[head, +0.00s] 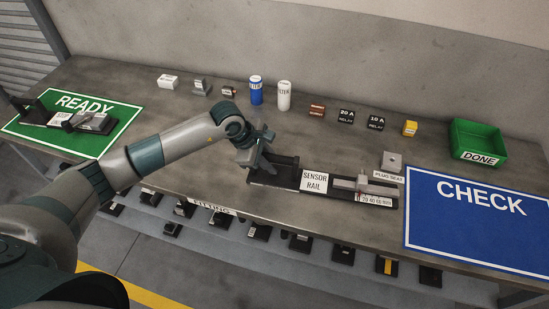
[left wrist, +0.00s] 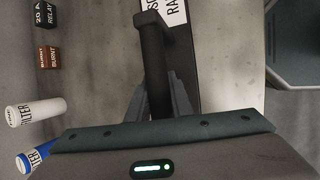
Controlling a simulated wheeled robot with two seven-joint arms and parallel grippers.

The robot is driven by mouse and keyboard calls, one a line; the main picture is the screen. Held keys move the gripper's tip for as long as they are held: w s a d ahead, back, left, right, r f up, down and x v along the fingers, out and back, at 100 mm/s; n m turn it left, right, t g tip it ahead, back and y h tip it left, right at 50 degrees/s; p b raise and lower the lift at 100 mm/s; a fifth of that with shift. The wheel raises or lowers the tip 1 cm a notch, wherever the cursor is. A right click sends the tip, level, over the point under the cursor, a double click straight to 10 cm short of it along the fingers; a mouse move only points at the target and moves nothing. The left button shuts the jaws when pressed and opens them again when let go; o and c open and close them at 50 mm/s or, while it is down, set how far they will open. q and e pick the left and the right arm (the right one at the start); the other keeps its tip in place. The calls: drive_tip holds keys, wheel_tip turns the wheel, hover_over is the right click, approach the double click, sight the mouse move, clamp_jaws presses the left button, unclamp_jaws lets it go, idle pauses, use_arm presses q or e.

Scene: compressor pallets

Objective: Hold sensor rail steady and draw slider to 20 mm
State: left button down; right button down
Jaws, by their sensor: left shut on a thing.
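The sensor rail (head: 314,180) is a dark bar lying on the table with a white "SENSOR RAIL" label. A raised black handle stands at its left end; the handle (left wrist: 156,55) also shows in the left wrist view. The grey slider (head: 362,183) sits on the right part of the rail, above a white millimetre scale (head: 373,200). Its exact reading is too small to tell. My left gripper (head: 258,160) is shut on the handle; its fingers (left wrist: 158,100) lie on either side of the black bar. My right gripper is not in view.
A green DONE bin (head: 478,140) stands at the back right. A green READY mat (head: 75,119) lies far left. Cans and small blocks line the back; the table's front edge is close.

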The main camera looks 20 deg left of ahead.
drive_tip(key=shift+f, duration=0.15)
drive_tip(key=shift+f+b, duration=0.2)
drive_tip(key=shift+b, duration=0.1)
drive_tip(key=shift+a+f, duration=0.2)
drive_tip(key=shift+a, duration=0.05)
idle(0.5)
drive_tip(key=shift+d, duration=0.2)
idle(0.6)
